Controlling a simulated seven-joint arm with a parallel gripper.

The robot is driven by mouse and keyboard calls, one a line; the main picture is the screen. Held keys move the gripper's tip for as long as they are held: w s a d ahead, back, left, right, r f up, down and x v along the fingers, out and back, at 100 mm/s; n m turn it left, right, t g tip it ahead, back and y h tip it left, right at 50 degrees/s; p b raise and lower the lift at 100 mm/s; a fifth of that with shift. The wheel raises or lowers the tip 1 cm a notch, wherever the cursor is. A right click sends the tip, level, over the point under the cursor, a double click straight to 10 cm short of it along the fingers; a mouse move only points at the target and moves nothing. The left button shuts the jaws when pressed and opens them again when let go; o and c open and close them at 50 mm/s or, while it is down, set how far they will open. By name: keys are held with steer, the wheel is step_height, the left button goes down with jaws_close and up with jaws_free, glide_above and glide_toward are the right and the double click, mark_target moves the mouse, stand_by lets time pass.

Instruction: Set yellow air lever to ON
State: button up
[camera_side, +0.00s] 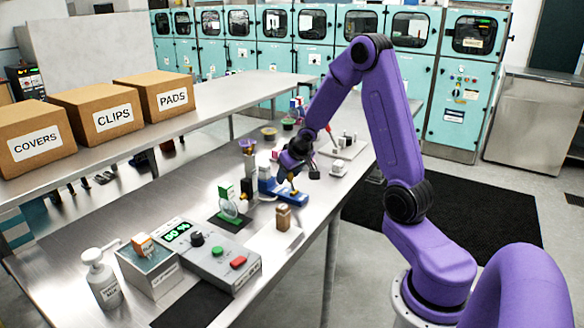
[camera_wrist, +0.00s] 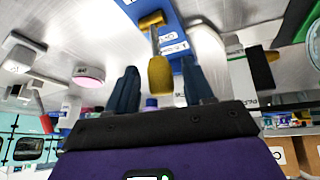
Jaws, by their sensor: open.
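The yellow air lever (camera_wrist: 159,74) is a yellow-tipped handle on a blue base with white labels (camera_wrist: 178,28) in the wrist view. It points from the base towards my gripper. My gripper (camera_wrist: 160,82) is open, with one dark finger on each side of the lever's yellow tip and visible gaps between. I cannot read the label words. In the side view, the blue base (camera_side: 292,198) sits on the metal bench, and my gripper (camera_side: 297,172) is low just above it. The lever is small and partly hidden there.
A green-and-white module with a round lens (camera_side: 227,208) and a grey control box (camera_side: 209,256) stand left of the blue base. A light plate with upright pieces (camera_side: 345,146) lies behind to the right.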

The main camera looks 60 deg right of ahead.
steer(key=v, duration=1.7)
steer(key=shift+r, duration=0.15)
steer(key=shift+s, duration=0.1)
